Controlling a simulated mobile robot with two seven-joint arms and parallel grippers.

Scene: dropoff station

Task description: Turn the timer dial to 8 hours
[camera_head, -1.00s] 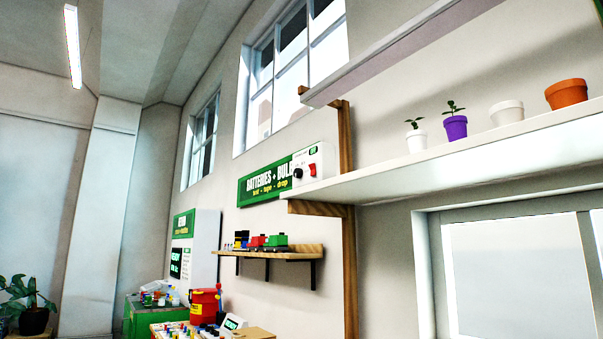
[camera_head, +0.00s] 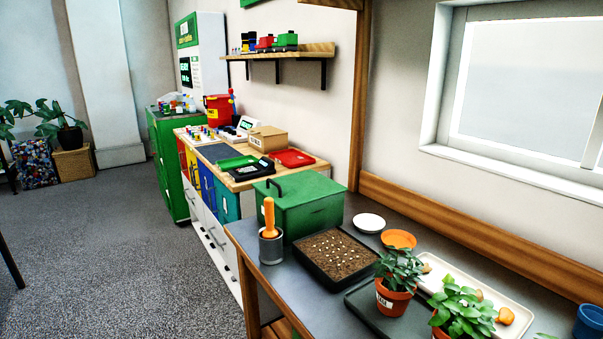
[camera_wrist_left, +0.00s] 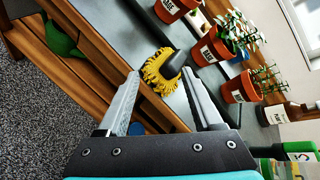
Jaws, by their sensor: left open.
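The timer and its dial show in neither current view. My left gripper (camera_wrist_left: 158,73) shows in the left wrist view, open, with nothing between its fingers. Beyond its fingertips, a yellow brush-like object (camera_wrist_left: 161,72) lies on the grey bench top. I cannot tell whether the fingers touch it. Neither gripper shows in the head view, and my right gripper is in no view.
A potting bench holds a green box (camera_head: 308,207), a seed tray (camera_head: 338,254), potted plants (camera_head: 393,295) and a cream tray (camera_head: 512,306). Behind it is a cluttered sorting counter (camera_head: 255,180) under a wall shelf (camera_head: 318,50). The grey floor (camera_head: 115,240) at left is clear.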

